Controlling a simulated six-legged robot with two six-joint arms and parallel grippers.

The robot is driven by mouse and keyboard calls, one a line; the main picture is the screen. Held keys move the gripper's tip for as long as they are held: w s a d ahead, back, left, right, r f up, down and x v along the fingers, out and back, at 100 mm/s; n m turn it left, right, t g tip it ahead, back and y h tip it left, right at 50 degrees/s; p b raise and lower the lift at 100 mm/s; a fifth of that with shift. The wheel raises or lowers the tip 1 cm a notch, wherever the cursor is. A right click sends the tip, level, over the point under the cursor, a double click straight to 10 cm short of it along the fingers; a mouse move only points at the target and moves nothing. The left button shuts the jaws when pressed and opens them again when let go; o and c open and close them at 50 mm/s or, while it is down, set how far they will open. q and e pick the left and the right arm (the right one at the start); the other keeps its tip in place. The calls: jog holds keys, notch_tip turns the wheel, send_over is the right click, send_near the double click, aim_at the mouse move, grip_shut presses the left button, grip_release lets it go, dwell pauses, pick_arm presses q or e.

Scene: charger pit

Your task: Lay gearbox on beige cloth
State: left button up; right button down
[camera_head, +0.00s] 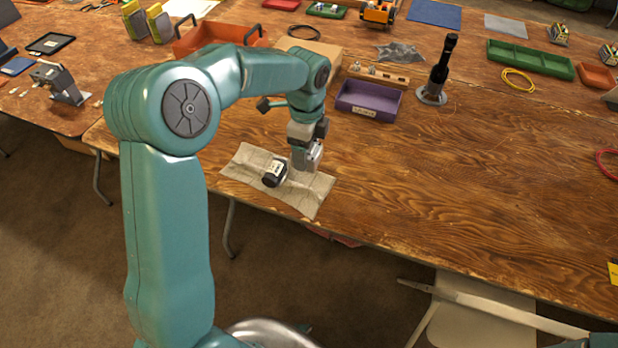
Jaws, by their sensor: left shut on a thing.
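The beige cloth (310,200) lies creased near the front edge of the wooden table. The gearbox (275,173), a small dark cylinder with a pale label, is at the cloth's middle, lying on its side. It looks to be on the cloth or just above it; I cannot tell which. My left gripper (306,163) reaches down over the cloth at the gearbox's right end and is shut on it. The fingertips and the gripped end are partly hidden. My right gripper is not in view.
Behind the cloth stand a purple tray (368,101), a wooden block with small parts (378,74) and a black upright tool on a round base (440,75). A green tray (530,60) and yellow cable (518,80) lie farther right. The table's right middle is clear.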

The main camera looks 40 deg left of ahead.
pick_arm(q)
notch_tip(320, 180, down, 5)
jog(key=shift+f, duration=0.2)
notch_tip(320, 180, down, 4)
jog(key=shift+d+r, duration=0.1)
jog(key=shift+r, duration=0.15)
jog(key=shift+f, duration=0.3)
jog(key=shift+f+b, duration=0.4)
jog(key=shift+b, duration=0.15)
jog(key=shift+f, duration=0.15)
